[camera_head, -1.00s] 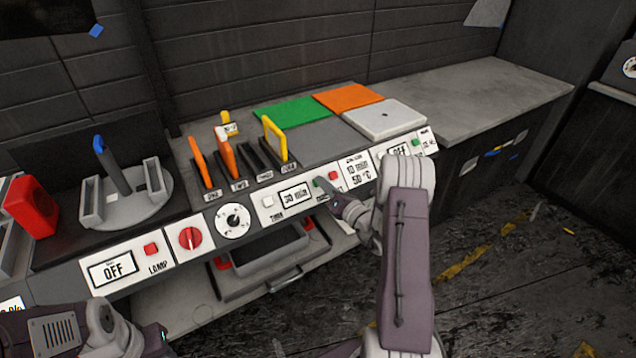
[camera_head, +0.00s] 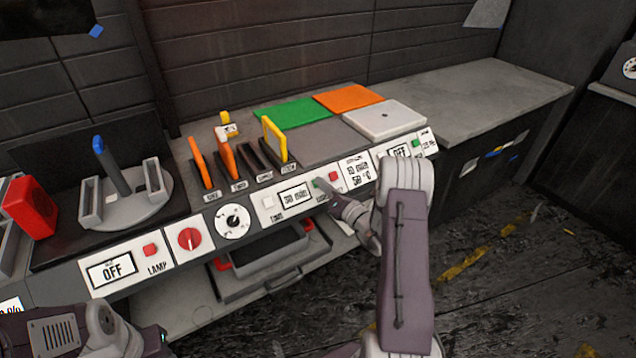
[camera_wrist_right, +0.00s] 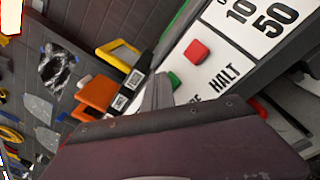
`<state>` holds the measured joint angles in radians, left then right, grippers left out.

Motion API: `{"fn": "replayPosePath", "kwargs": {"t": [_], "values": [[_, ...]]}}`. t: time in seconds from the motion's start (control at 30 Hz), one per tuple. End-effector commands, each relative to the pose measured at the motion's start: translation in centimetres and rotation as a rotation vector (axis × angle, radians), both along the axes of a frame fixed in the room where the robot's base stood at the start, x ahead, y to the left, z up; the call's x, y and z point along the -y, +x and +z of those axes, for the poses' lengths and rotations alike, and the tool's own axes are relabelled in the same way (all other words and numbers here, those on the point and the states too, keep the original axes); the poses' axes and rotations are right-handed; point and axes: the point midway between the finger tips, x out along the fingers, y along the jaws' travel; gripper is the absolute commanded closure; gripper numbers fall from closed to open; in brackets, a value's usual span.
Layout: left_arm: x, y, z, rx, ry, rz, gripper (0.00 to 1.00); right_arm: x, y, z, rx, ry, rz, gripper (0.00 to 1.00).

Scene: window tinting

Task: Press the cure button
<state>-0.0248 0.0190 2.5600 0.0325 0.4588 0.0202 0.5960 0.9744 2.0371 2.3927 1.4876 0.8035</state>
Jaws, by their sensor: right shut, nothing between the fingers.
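The green cure button (camera_head: 319,183) sits on the white front panel, left of the red halt button (camera_head: 333,176). In the right wrist view the green button (camera_wrist_right: 174,80) shows just beside my fingertips, with the red button (camera_wrist_right: 195,50) above it. My right gripper (camera_head: 324,187) is shut and empty, its tip at the green button. It also shows in the right wrist view (camera_wrist_right: 160,88). I cannot tell whether the tip touches the button. The cure label is partly hidden by the gripper. Only part of my left arm shows at bottom left; its fingers are out of frame.
The panel also has a timer display (camera_head: 295,196), a white button (camera_head: 268,202), a red knob (camera_head: 189,239) and a lamp display reading OFF (camera_head: 112,270). Coloured frames stand in slots behind. An open drawer (camera_head: 270,262) is below. The grey worktop (camera_head: 480,95) at right is clear.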

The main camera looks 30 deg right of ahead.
Motion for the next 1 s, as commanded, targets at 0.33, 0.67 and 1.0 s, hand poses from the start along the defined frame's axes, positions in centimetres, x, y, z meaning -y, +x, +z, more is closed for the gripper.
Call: {"fn": "replayPosePath", "kwargs": {"t": [0.33,0.67,1.0], "values": [[0.0,0.0,1.0,0.0,0.0,0.0,0.64,0.1,-1.1,1.1,-0.001,0.0,-0.001,1.0],[0.0,0.0,1.9,0.0,0.0,0.0,0.64,0.2,-1.7,2.1,-0.001,0.0,-0.002,1.0],[0.0,0.0,4.0,0.0,0.0,0.0,0.64,0.4,-4.1,4.4,-0.001,0.0,-0.002,1.0]]}}
